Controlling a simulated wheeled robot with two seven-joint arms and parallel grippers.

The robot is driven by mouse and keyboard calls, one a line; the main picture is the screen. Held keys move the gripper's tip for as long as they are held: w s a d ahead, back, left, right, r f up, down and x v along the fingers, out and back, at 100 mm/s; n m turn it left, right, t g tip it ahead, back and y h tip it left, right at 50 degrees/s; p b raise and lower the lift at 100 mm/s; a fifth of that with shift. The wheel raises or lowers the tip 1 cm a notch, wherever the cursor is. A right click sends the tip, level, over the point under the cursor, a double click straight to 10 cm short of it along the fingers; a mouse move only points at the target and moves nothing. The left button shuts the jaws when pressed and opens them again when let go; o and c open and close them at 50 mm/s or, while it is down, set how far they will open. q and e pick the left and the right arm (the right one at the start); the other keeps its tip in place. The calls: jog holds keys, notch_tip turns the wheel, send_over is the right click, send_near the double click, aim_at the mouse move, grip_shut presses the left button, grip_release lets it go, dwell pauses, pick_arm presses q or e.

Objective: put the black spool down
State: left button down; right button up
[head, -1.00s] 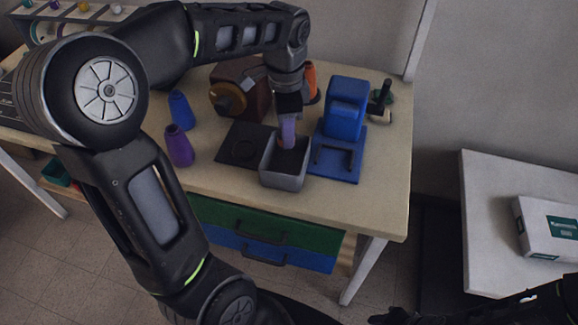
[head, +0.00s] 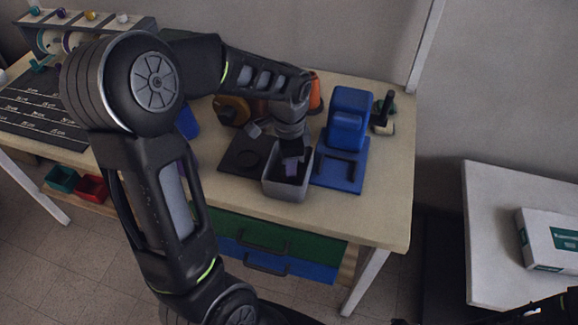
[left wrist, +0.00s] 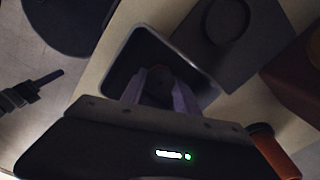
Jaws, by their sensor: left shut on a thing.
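My left gripper (head: 291,167) points down inside the grey open bin (head: 288,191) on the workbench. In the left wrist view its two purple-grey fingers (left wrist: 160,92) are shut on a small dark thing, the black spool (left wrist: 159,87), below the rim of the bin (left wrist: 205,63). The spool is mostly hidden by the fingers, and I cannot tell whether it touches the bin's floor. My right arm (head: 540,312) shows only at the lower right edge; its jaws are not clear.
A black pad with a round recess (head: 245,154) lies left of the bin. A blue stand (head: 346,125) is close on the right. An orange cone (head: 316,93) and a blue cone (head: 187,122) stand nearby. A white box (head: 548,240) lies on the side table.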

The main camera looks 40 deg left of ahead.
pick_arm(q)
jog(key=shift+f, duration=0.25)
jog(key=shift+f, duration=0.2)
jog(key=c, duration=0.9)
grip_release()
jog(key=shift+r, duration=0.2)
jog(key=shift+r, duration=0.2)
notch_tip(320, 180, up, 12)
jog(key=shift+f, duration=0.15)
